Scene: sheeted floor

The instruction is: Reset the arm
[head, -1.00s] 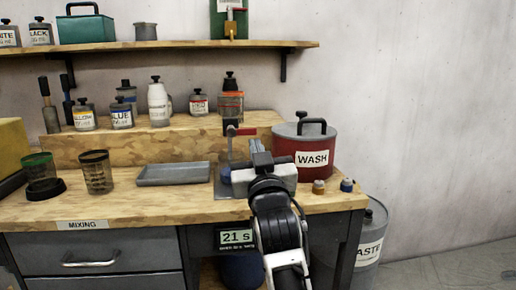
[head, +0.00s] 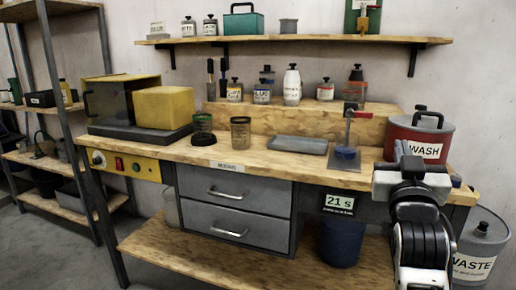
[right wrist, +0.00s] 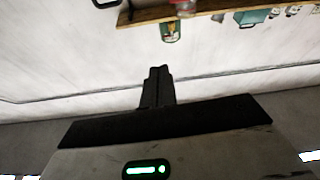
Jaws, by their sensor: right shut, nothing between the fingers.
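My right arm comes in at the lower right of the head view. Its gripper (head: 412,165) is in front of the right end of the wooden workbench (head: 255,160). In the right wrist view the two dark fingers of the right gripper (right wrist: 157,85) are together, with nothing between them. Behind the gripper stands the red WASH pot (head: 418,140) with a grey lid, partly hidden. My left gripper is in neither view.
The bench carries a grey tray (head: 300,144), a dark jar (head: 240,133), a yellow box (head: 160,108) and a red-handled press (head: 352,125). Bottles line the raised step. A WASTE bin (head: 480,245) stands at the right. A metal shelf rack (head: 75,130) is at the left.

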